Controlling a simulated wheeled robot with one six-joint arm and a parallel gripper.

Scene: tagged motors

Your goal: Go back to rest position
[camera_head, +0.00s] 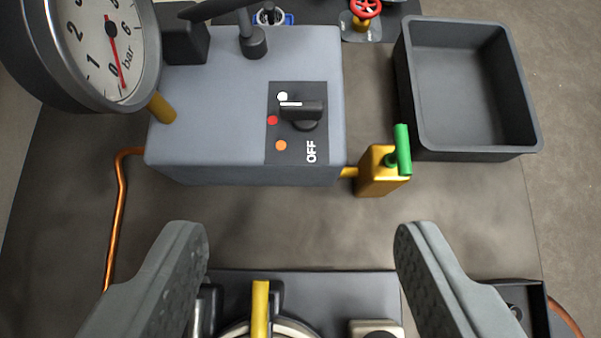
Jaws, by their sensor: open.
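My gripper (302,245) is open, with its two grey fingers at the lower left and lower right of the view. Nothing is between the fingertips. Beyond them stands a grey box (215,110) with a black rotary knob (303,112) on a dark panel marked OFF. Below the gap between the fingers, a dark unit (340,290) with a yellow bar (260,308) shows partly at the bottom edge. The fingers hide parts of it.
A pressure gauge (95,45) stands at the upper left. A brass valve with a green handle (403,150) sits right of the box. An empty dark tray (425,130) is at the upper right, near a red handwheel (366,8). A copper pipe (118,215) runs down the left.

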